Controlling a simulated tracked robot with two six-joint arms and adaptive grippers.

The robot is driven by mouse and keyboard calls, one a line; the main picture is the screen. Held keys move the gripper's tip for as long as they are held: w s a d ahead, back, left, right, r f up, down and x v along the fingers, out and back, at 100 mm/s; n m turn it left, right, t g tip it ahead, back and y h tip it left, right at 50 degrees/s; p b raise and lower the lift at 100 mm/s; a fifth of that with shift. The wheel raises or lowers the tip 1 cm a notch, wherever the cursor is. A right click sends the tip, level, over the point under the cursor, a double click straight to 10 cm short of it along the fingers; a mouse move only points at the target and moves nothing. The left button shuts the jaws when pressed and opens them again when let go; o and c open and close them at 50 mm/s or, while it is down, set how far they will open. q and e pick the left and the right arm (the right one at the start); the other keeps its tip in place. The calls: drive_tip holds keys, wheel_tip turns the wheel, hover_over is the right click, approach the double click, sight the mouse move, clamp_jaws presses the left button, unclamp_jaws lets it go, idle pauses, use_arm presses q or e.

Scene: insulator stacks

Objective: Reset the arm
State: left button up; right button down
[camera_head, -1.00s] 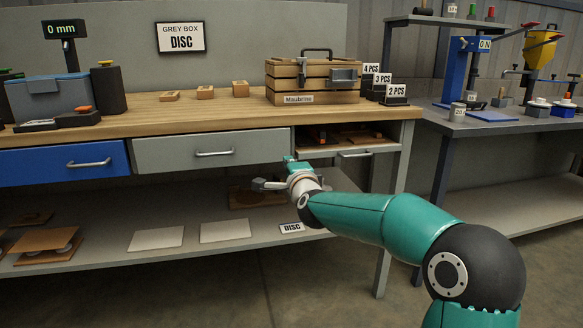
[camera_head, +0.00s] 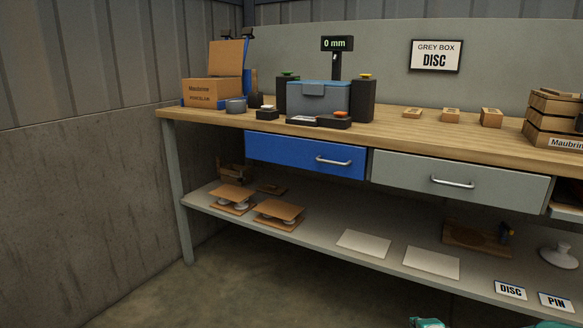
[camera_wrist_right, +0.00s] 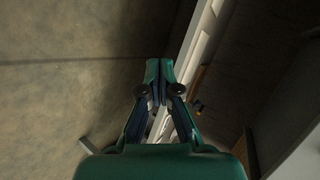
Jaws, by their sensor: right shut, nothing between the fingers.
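My right gripper (camera_wrist_right: 158,72) is shut and empty in the right wrist view, its teal fingertips together. The pale edge of the bench's lower shelf (camera_wrist_right: 195,45) runs beside it, with floor on the left; I cannot tell the exact gap. In the head view only small teal parts of my right gripper (camera_head: 428,322) show at the bottom edge, in front of the shelf. Most of the right arm is out of that view. My left gripper is not in view.
The workbench (camera_head: 400,133) has a blue drawer (camera_head: 300,155) and a grey drawer (camera_head: 460,183), both shut. Its lower shelf (camera_head: 310,225) holds pale plates, wooden stands, a white disc (camera_head: 559,255) and DISC and PIN signs. Open floor (camera_head: 230,290) lies in front; a wall (camera_head: 70,200) stands left.

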drive_tip(key=s+a+f+n+g+y, duration=0.45)
drive_tip(key=s+a+f+n, duration=0.25)
drive_tip(key=s+a+f, duration=0.95)
drive_tip(key=s+a+f+n+g+y, duration=0.1)
drive_tip(key=s+a+f+n+g, duration=0.25)
drive_tip(key=s, duration=0.35)
drive_tip(key=s+a+f+n+g+y, duration=0.1)
drive_tip(key=s+a+f+n+g, duration=0.15)
drive_tip(key=s+n, duration=0.4)
wheel_tip(320, 180, up, 39)
drive_tip(key=s+p, duration=0.1)
drive_tip(key=p, duration=3.8)
drive_tip(key=shift+f, duration=0.1)
